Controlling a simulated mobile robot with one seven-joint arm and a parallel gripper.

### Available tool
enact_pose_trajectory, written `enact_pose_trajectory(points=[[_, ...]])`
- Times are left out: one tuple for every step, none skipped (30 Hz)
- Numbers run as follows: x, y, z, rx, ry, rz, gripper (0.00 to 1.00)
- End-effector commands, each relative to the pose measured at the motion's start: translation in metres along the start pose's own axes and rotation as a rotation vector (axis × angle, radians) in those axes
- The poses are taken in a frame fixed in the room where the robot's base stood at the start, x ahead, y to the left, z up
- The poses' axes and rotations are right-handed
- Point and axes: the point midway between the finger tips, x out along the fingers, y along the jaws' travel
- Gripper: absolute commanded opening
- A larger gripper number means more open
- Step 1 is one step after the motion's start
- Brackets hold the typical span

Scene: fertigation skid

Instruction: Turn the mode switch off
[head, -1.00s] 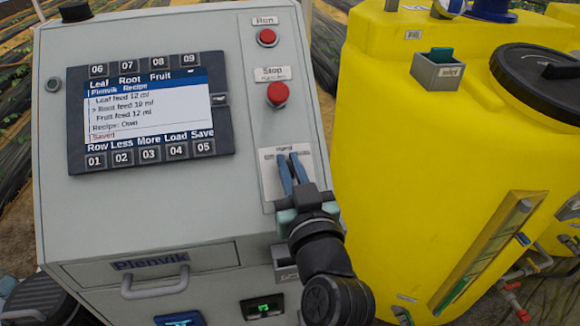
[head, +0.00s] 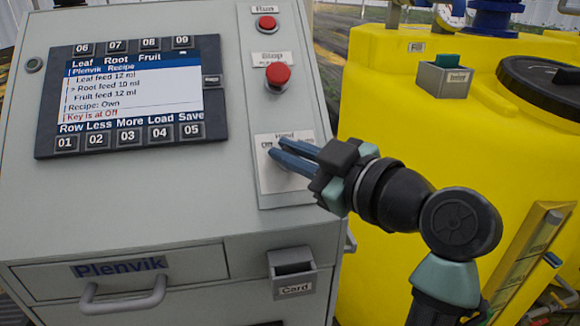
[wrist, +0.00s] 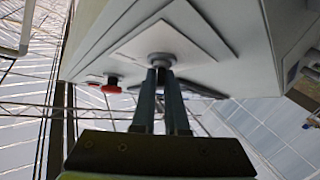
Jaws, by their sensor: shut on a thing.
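The mode switch plate (head: 284,180) is on the right side of the sloped cabinet face, below the red stop button. My gripper (head: 277,153) reaches it from the right, its blue fingers pointing left across the plate. In the wrist view my gripper (wrist: 165,80) is shut on the small dark switch knob (wrist: 161,61), which stands out from a round collar. The fingers hide most of the knob in the head view. The display (head: 133,95) reads "Key is at Off" in red at the bottom of its list.
The stop button (head: 278,74) and run button (head: 266,23) sit above the plate. A card slot (head: 292,265) and a drawer handle (head: 123,300) are below. A yellow tank (head: 400,130) with a green-topped grey box (head: 444,76) stands close on the right.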

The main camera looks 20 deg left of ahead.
Motion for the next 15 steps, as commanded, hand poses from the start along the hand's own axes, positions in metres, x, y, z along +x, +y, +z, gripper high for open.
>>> enact_pose_trajectory(points=[[0.0003,-0.0003,0.0020,-0.016,-0.001,-0.016,0.00],[0.0003,-0.0003,0.0016,-0.023,-0.001,-0.025,0.00],[0.0004,-0.0008,0.0015,-0.032,-0.001,-0.036,0.00],[0.0005,-0.0008,0.0013,-0.038,-0.001,-0.043,0.00],[0.0005,-0.0006,0.0011,-0.044,-0.001,-0.049,0.00],[0.0004,-0.0004,0.0009,-0.049,-0.001,-0.055,0.00],[0.0003,-0.0004,0.0009,-0.053,-0.001,-0.059,0.00],[0.0003,-0.0005,0.0009,-0.056,-0.002,-0.063,0.00],[0.0002,-0.0005,0.0008,-0.059,-0.002,-0.067,0.00],[0.0002,-0.0005,0.0008,-0.061,-0.002,-0.069,0.00],[0.0002,-0.0005,0.0007,-0.062,-0.002,-0.071,0.00],[0.0002,-0.0005,0.0005,-0.064,-0.002,-0.072,0.00],[0.0002,-0.0005,0.0004,-0.065,-0.002,-0.073,0.00],[0.0003,-0.0005,0.0003,-0.065,-0.002,-0.074,0.00],[0.0003,-0.0005,0.0003,-0.065,-0.002,-0.074,0.00]])
